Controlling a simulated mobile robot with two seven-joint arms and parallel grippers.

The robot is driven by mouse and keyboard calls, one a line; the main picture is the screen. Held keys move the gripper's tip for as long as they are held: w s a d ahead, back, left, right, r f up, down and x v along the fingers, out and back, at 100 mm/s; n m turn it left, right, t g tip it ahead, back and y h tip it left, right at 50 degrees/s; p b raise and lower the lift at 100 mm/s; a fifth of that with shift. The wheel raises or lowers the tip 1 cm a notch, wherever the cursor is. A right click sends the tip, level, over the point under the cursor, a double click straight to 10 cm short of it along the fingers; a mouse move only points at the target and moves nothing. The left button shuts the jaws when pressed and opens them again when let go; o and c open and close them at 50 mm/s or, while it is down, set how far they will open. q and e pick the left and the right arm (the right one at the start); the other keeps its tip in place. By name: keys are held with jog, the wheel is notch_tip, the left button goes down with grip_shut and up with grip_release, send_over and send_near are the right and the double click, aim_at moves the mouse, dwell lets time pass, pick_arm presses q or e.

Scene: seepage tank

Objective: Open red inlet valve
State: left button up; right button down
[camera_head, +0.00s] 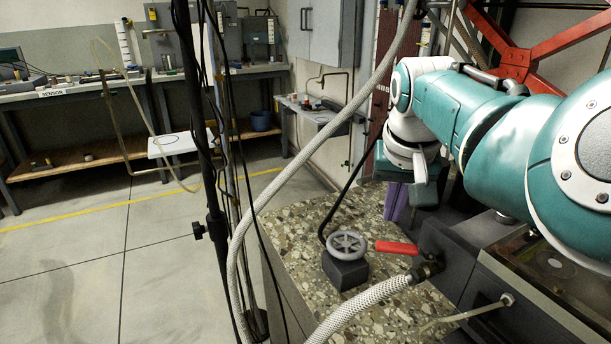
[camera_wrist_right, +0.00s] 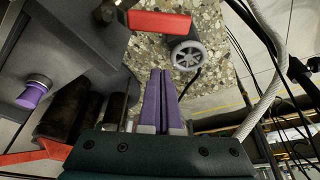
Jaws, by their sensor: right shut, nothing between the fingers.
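The red inlet valve handle (camera_head: 396,248) is a flat red lever beside the dark fitting (camera_head: 428,267) on the tank's side, where a braided hose joins. In the right wrist view the red handle (camera_wrist_right: 160,22) lies at the top, reaching right from the fitting. My right gripper (camera_head: 396,203) has purple fingers pointing down behind and above the handle in the head view. In the right wrist view its fingers (camera_wrist_right: 160,75) are together and empty, with a gap between their tips and the handle. My left gripper is in neither view.
A grey handwheel (camera_head: 347,244) on a dark block stands left of the handle. The braided hose (camera_head: 360,308) crosses in front. Black stands and cables (camera_head: 207,150) rise at the left. A purple knob (camera_wrist_right: 33,93) shows on the dark housing.

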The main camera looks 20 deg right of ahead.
aim_at(406, 251)
pick_arm(q)
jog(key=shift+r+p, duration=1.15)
jog(key=shift+p, duration=0.25)
pick_arm(e)
jog(key=shift+s+a+f, duration=0.25)
jog(key=shift+s+a, duration=0.25)
jog(key=shift+s, duration=0.3)
jog(key=shift+s+a+f, duration=0.2)
jog(key=shift+s+a, duration=0.3)
jog(key=shift+s, duration=0.3)
